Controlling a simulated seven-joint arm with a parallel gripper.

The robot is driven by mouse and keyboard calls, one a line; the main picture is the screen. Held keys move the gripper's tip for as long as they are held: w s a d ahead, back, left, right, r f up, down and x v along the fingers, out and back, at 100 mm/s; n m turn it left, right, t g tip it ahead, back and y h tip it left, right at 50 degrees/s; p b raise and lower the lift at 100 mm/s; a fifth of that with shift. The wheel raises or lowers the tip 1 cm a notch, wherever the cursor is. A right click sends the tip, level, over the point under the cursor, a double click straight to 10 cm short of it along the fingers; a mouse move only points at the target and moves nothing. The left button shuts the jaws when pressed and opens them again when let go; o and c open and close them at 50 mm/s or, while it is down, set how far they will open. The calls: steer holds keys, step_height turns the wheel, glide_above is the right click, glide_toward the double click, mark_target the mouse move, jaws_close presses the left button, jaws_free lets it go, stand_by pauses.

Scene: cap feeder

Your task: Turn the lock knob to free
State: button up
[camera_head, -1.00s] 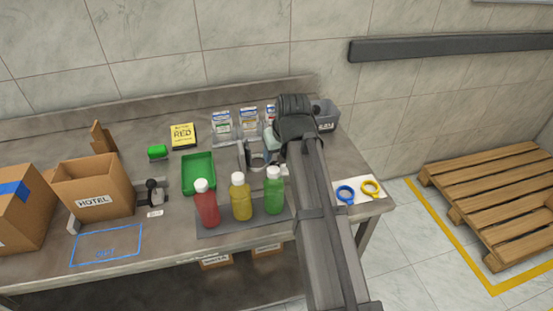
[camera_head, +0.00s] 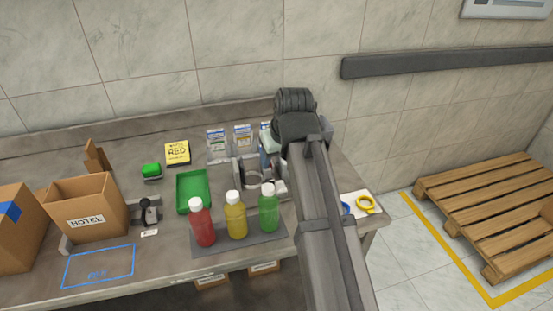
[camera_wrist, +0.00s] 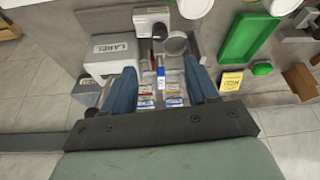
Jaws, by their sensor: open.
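A small dark round knob (camera_wrist: 159,31) shows on a white block in the wrist view, beside a round ring holder (camera_wrist: 175,45). It may be the lock knob; its marking is too small to read. In the head view the ring holder (camera_head: 251,176) stands behind the bottles, and my arm hides much of what is to its right. My gripper (camera_wrist: 163,76) is open, its two blue fingers apart and pointing toward the knob and ring area. A narrow blue and white piece shows between the fingers; I cannot tell whether they touch anything.
Red, yellow and green bottles (camera_head: 236,217) stand on a dark mat in front. A green tray (camera_head: 194,191), a yellow note (camera_head: 177,153) and a green button (camera_head: 151,170) lie left. Several packets (camera_head: 241,135) stand behind. A labelled grey box (camera_wrist: 111,52) is close to one finger.

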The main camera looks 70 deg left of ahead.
mark_target(269, 181)
steer(key=a+f+n, duration=0.1)
steer(key=a+f, duration=0.1)
steer(key=f, duration=0.2)
steer(key=a+f, duration=0.1)
steer(key=f, duration=0.3)
steer(key=a+f+n, duration=0.1)
steer(key=a+f, duration=0.1)
steer(key=f, duration=0.3)
steer(key=shift+s+a+n+g, duration=0.3)
steer(key=shift+s+g, duration=0.1)
